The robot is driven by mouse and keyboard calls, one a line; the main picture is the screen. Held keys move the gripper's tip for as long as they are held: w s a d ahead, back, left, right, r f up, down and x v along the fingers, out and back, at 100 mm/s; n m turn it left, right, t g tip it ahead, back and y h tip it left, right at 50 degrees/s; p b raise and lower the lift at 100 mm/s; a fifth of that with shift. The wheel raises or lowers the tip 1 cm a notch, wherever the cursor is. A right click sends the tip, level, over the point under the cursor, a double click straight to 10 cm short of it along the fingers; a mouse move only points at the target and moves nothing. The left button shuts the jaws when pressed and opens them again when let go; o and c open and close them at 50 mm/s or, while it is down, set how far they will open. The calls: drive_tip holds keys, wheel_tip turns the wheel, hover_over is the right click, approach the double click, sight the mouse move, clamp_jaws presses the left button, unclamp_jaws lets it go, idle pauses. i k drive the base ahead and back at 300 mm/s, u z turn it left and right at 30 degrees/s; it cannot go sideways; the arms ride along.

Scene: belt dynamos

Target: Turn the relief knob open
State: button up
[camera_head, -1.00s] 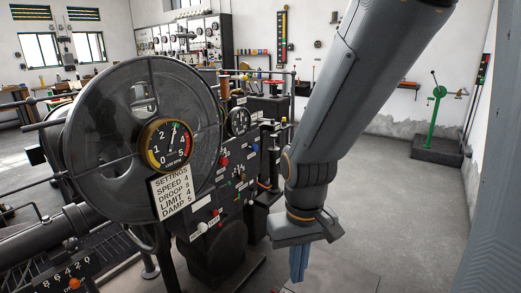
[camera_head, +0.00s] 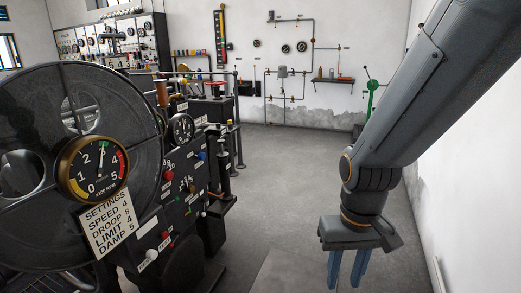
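A dark machine panel (camera_head: 180,188) with several small knobs stands left of centre. I see a red knob (camera_head: 170,176), a red knob lower down (camera_head: 165,235), a white knob (camera_head: 152,254) and a blue one (camera_head: 202,155). Their labels are too small to read, so I cannot tell which is the relief knob. My gripper (camera_head: 346,275) hangs fingers-down at the lower right, well to the right of the panel and apart from it. Its two blue fingers are spread with a gap between them and hold nothing.
A large dark wheel (camera_head: 45,120) with a round gauge (camera_head: 92,168) and a settings card (camera_head: 108,220) fills the left. Grey floor (camera_head: 290,180) lies clear between machine and right wall. A green lever stand (camera_head: 372,98) is partly hidden behind my arm.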

sight(201, 156)
drive_tip(key=z, duration=0.25)
drive_tip(key=i, duration=1.05)
drive_tip(key=u, duration=0.7)
